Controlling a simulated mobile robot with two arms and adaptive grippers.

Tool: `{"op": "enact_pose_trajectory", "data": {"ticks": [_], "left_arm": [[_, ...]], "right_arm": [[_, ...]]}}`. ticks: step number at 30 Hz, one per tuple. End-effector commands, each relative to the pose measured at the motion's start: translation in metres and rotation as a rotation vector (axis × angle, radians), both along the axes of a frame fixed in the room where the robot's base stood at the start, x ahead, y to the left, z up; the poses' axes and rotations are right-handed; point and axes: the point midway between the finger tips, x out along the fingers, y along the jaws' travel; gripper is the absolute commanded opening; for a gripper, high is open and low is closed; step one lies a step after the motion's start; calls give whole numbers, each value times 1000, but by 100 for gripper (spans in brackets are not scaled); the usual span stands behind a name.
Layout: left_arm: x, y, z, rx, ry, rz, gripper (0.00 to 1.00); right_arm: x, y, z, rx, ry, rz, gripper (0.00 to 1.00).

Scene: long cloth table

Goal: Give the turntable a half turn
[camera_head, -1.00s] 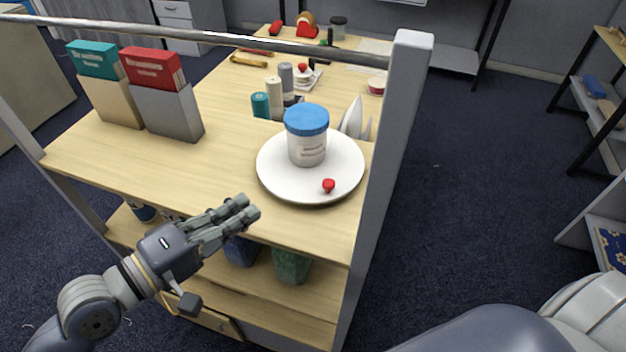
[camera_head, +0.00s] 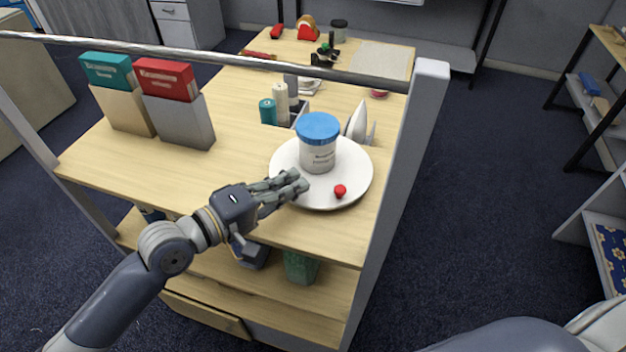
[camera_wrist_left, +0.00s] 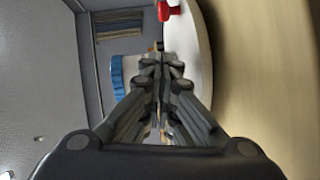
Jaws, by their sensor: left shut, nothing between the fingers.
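The white round turntable (camera_head: 300,200) lies near the front right of the wooden table top. A white tub with a blue lid (camera_head: 318,145) stands upright on it, a little behind its middle. A red knob (camera_head: 340,191) sits near its front right rim; in the left wrist view a red knob (camera_wrist_left: 168,9) shows at the top. My left gripper (camera_head: 302,179) is shut and empty, its fingertips over the turntable's left front rim. Whether they touch it cannot be told. In the left wrist view the fingertips (camera_wrist_left: 160,68) lie against the white disc. My right gripper is not in view.
A grey post (camera_head: 400,180) rises close to the turntable's right, and a rail (camera_head: 210,57) crosses above the table. Two book holders (camera_head: 180,115) stand at the left. Small bottles (camera_head: 281,103) and a white pointed object (camera_head: 357,122) are behind. The table front left is clear.

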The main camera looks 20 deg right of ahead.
Motion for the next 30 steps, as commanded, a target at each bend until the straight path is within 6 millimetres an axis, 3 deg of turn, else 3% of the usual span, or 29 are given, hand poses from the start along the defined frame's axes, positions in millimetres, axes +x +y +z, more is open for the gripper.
{"op": "enact_pose_trajectory", "data": {"ticks": [3, 9, 30], "left_arm": [[-6, -19, 1, -3, 3, -3, 0], [-12, -36, -6, -1, 2, -1, 0], [-15, -44, -9, 0, 0, -9, 0]], "right_arm": [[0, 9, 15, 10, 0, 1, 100], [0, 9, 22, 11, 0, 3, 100], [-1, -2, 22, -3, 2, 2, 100]]}}
